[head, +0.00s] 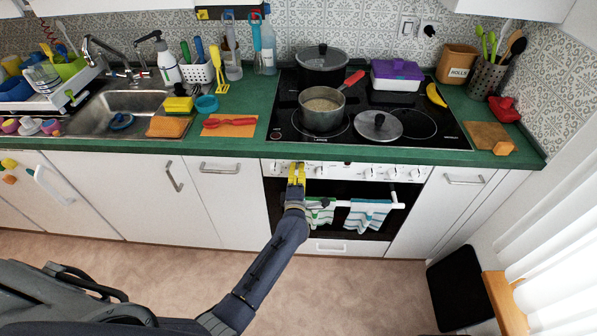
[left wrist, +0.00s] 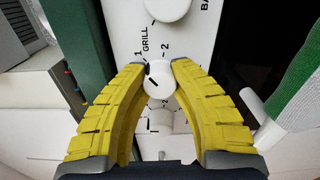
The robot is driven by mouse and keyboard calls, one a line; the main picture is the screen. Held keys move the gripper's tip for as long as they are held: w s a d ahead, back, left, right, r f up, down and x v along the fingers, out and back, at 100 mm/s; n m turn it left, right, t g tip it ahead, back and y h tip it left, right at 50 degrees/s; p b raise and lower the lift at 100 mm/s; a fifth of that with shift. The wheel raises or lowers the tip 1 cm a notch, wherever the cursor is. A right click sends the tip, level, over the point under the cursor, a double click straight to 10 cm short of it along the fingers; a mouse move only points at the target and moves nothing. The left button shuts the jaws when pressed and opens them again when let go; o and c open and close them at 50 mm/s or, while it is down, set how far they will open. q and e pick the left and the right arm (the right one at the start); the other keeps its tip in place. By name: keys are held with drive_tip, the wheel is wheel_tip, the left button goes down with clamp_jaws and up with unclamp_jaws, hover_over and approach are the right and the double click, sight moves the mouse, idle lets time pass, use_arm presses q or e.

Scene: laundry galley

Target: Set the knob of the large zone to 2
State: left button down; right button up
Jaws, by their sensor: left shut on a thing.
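The stove's white front panel (head: 345,172) carries a row of white knobs below the hob. My left gripper (head: 297,168) reaches up to its left part. In the left wrist view its yellow fingers (left wrist: 161,70) stand on both sides of a white round knob (left wrist: 161,80) and are shut on it. The knob has a dark pointer line; numbers 1 and 2 are printed near it. I cannot read its zone name or be sure of its setting. Another white knob (left wrist: 170,8) shows above, near the word GRILL. My right gripper is not in view.
An oven handle (head: 375,204) with a green-striped towel (head: 318,214) and a blue-striped towel (head: 368,214) hangs just below the panel. A pot (head: 322,112), a lid (head: 378,125) and a purple-lidded box (head: 397,73) stand on the black hob. The floor in front is clear.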

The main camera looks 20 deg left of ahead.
use_arm(q)
drive_tip(key=m, duration=0.5)
drive_tip(key=shift+a+f, duration=0.1)
drive_tip(key=shift+a, duration=0.15)
drive_tip(key=shift+m, duration=2.1)
drive_tip(key=shift+r, duration=0.2)
drive_tip(key=c, duration=1.4)
unclamp_jaws()
drive_tip(key=shift+a, duration=0.1)
drive_tip(key=o, duration=0.4)
drive_tip(key=shift+o, duration=0.2)
drive_tip(key=shift+d, duration=0.2)
